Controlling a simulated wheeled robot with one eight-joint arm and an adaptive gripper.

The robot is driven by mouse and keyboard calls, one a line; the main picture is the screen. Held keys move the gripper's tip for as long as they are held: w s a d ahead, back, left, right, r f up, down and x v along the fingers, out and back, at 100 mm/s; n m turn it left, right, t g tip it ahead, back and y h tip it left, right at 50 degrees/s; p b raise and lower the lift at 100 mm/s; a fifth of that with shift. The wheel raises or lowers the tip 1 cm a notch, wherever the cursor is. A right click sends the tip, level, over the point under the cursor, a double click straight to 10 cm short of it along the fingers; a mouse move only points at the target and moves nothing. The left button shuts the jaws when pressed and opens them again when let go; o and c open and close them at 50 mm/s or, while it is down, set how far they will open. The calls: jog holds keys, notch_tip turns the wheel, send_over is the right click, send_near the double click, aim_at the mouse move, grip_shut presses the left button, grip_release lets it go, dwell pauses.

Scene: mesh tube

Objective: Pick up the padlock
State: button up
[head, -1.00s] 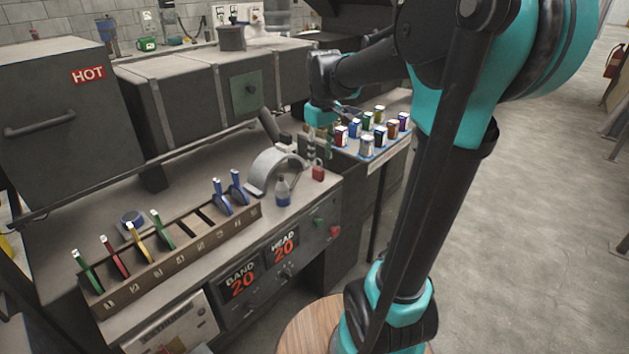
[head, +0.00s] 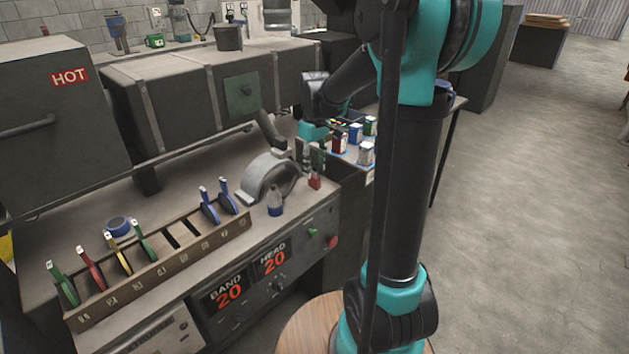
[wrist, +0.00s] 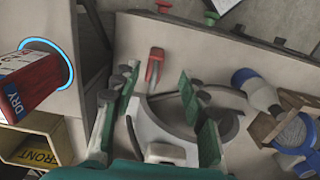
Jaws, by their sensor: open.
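The red padlock (head: 315,181) stands near the right end of the grey machine top, right of the clear bottle with blue contents. In the wrist view the padlock (wrist: 155,64) lies between and just beyond my fingertips, its details small. My gripper (head: 312,154) hangs above the padlock, pointing down. In the wrist view my gripper (wrist: 158,76) is open, its green-padded fingers spread on either side, and nothing is held. I cannot tell whether either finger touches the padlock.
A curved grey metal guard (head: 264,176) stands close left of the padlock. The bottle (head: 275,203) is beside it. A rack (head: 165,268) of coloured-handled tools runs along the front. Several small cartons (head: 366,153) stand on the neighbouring surface, near my arm.

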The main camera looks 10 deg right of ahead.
aim_at(314, 176)
jog(key=f, duration=0.2)
jog(key=w+f, duration=0.1)
jog(key=f, duration=0.1)
jog(key=shift+d+f, duration=0.1)
jog(key=shift+f, duration=0.65)
jog(key=shift+c, duration=0.6)
grip_shut()
